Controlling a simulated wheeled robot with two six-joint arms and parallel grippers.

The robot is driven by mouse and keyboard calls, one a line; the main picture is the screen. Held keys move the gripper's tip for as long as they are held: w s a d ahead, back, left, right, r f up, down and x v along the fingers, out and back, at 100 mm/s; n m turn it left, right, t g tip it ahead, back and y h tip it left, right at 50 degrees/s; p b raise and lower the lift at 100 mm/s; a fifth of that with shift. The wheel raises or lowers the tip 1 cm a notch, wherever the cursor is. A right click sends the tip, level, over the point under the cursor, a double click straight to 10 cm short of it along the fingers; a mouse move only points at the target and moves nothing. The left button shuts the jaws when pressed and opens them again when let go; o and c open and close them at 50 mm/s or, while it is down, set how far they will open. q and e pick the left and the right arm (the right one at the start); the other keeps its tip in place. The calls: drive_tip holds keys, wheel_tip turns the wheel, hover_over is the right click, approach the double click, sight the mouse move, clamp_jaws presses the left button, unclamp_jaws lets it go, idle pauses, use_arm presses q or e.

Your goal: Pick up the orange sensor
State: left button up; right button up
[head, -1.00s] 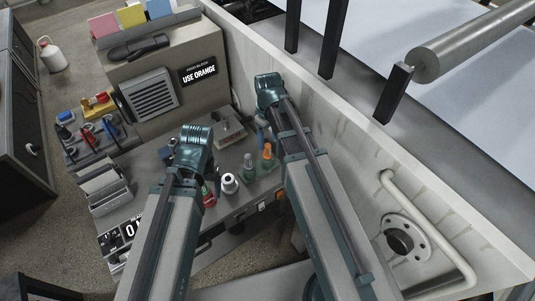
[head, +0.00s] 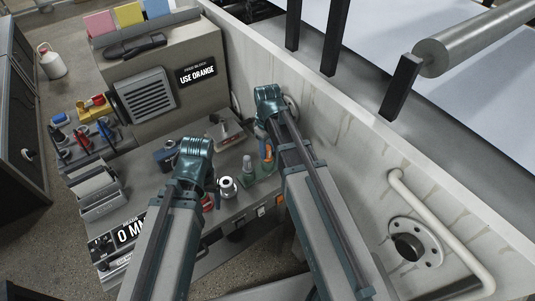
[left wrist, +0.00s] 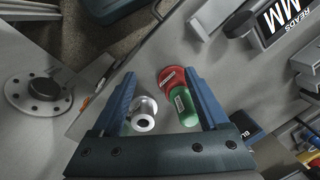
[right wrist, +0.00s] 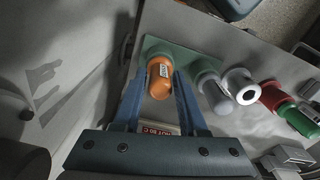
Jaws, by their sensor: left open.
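The orange sensor (right wrist: 160,75) stands in a green holder (right wrist: 150,48), between the two fingers of my right gripper (right wrist: 159,80) in the right wrist view. The fingers lie close along both its sides; whether they press on it is hard to tell. In the head view the orange sensor (head: 268,152) is partly hidden by my right arm, and the right gripper (head: 262,135) is beside it. My left gripper (left wrist: 160,76) is open and empty, above a white-and-metal cylinder (left wrist: 143,113) and a red (left wrist: 171,76) and green (left wrist: 186,112) item.
A grey cylinder (right wrist: 213,92) stands beside the orange sensor in the holder. A block labelled USE ORANGE (head: 197,72) stands behind. Racks with coloured tools (head: 92,130) are at the left. A pale wall (head: 345,130) runs close along the right.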

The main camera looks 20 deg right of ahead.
clamp_jaws()
drive_tip(key=shift+r, duration=0.15)
wheel_tip(320, 180, up, 10)
drive_tip(key=p, duration=1)
